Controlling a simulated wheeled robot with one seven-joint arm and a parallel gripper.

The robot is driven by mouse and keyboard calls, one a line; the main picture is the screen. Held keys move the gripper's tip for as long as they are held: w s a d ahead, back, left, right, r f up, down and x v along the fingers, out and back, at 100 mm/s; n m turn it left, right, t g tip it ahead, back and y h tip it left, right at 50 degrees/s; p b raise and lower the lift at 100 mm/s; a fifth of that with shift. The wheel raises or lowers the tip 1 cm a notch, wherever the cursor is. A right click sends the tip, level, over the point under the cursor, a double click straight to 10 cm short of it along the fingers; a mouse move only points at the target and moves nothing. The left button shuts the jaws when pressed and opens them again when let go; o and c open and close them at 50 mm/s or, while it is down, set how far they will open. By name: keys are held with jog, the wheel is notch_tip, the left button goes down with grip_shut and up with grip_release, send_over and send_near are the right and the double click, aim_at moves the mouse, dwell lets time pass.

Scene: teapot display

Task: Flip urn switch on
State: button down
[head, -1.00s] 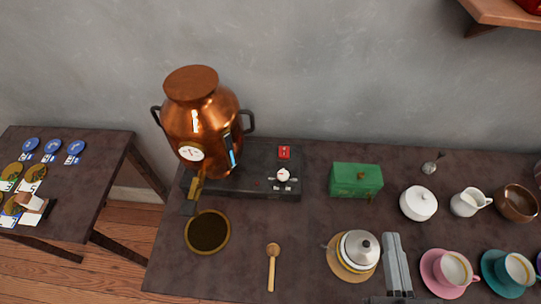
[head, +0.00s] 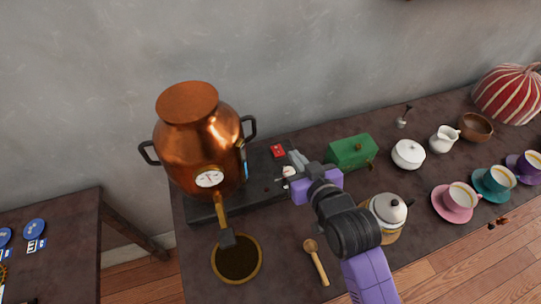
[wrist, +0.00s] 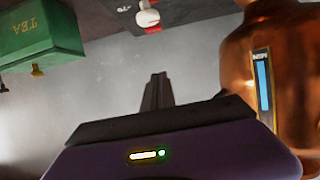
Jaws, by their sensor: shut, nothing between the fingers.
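The copper urn (head: 190,135) stands on a dark base (head: 268,168) near the wall. Which way the switch is set is too small to tell. My gripper (head: 294,157) is shut and empty, its tips just right of the switch in the head view. Contact cannot be told. In the wrist view the shut fingers (wrist: 157,78) point toward the white knob (wrist: 147,16), with the urn (wrist: 290,50) to their right.
A green tea box (head: 352,152) stands close to the right of my gripper. A round dark tray (head: 237,259) and a wooden spoon (head: 316,262) lie in front. Cups and bowls fill the right side.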

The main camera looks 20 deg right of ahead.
jog(key=shift+s+f, duration=0.2)
jog(key=shift+f, duration=0.2)
jog(key=shift+w, duration=0.1)
send_over(283, 162)
notch_tip(283, 162, down, 4)
jog(key=shift+w+a+r+p, duration=0.1)
jog(key=shift+w+r+p, duration=0.1)
jog(key=shift+p, duration=0.1)
notch_tip(283, 162, down, 2)
jog(key=shift+s+f, duration=0.15)
jog(key=shift+f, duration=0.1)
jog(key=shift+s+f, duration=0.1)
jog(key=shift+f, duration=0.75)
jog(key=shift+f, duration=0.1)
